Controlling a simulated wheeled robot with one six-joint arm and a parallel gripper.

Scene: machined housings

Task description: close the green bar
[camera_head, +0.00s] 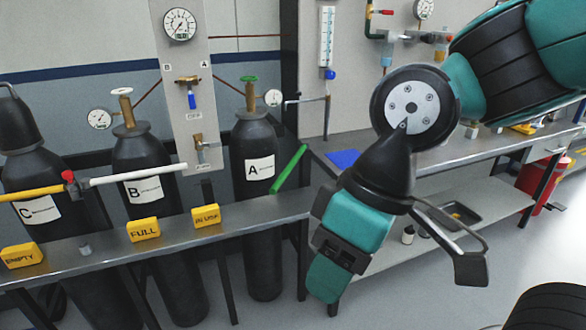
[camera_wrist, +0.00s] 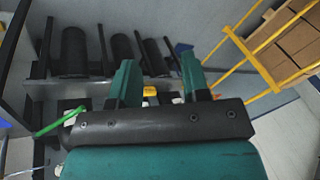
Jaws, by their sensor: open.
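The green bar (camera_head: 289,168) is a thin bar slanting up from the rack's rail, beside gas cylinder A (camera_head: 256,155). It stands tilted, its upper end leaning right, while the white bar (camera_head: 138,174) and the yellow bar (camera_head: 31,193) lie nearly level across cylinders B and C. My gripper (camera_head: 326,283) points down, to the right of and below the green bar, apart from it. In the wrist view, the two teal fingers of my gripper (camera_wrist: 160,80) are spread with nothing between them. The green bar (camera_wrist: 58,121) shows there at the left, outside the fingers.
Yellow tags EMPTY (camera_head: 22,255), FULL (camera_head: 144,229) and IN USE (camera_head: 206,217) stand along the metal rail (camera_head: 110,248). A workbench (camera_head: 450,141) with a lower shelf stands behind my arm at right. Yellow racking (camera_wrist: 262,65) with boxes shows in the wrist view.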

